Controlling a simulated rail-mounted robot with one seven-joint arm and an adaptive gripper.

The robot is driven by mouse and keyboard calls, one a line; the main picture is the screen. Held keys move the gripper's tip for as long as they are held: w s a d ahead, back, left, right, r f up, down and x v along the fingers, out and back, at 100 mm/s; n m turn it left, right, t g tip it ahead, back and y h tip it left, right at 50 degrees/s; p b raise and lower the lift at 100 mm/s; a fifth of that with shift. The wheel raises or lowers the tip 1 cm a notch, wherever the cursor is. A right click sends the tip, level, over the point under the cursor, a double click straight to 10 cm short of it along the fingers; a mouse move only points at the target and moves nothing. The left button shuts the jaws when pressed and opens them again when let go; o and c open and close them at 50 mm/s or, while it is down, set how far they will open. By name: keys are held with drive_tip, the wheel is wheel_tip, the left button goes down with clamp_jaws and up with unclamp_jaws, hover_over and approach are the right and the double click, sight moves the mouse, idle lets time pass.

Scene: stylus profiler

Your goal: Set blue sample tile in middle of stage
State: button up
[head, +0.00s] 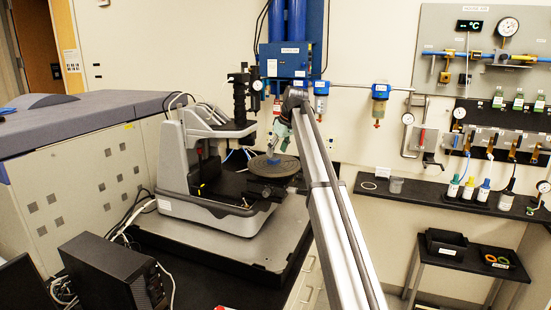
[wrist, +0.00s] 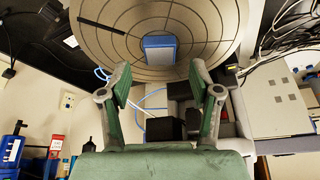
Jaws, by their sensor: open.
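The round dark stage (head: 287,171) is on the profiler, and its ringed, spoked top shows in the wrist view (wrist: 215,25). The blue sample tile (head: 273,160) is on the stage near its middle, though I cannot tell whether it is exactly centred. In the wrist view the tile (wrist: 159,54) is a small block with blue edges and a greyish face. My gripper (head: 272,149) is over the stage, close to the tile. In the wrist view my gripper (wrist: 160,82) has its green fingers wide apart, with clear gaps on both sides of the tile.
The profiler's grey frame and black optical column (head: 240,98) stand just left of the stage. A blue wall unit (head: 290,60) is behind. A black box (head: 115,275) is at front left. A dark shelf with bottles (head: 430,192) runs along the right wall.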

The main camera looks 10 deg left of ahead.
drive_tip(key=b+v, duration=0.2)
drive_tip(key=v, duration=0.7)
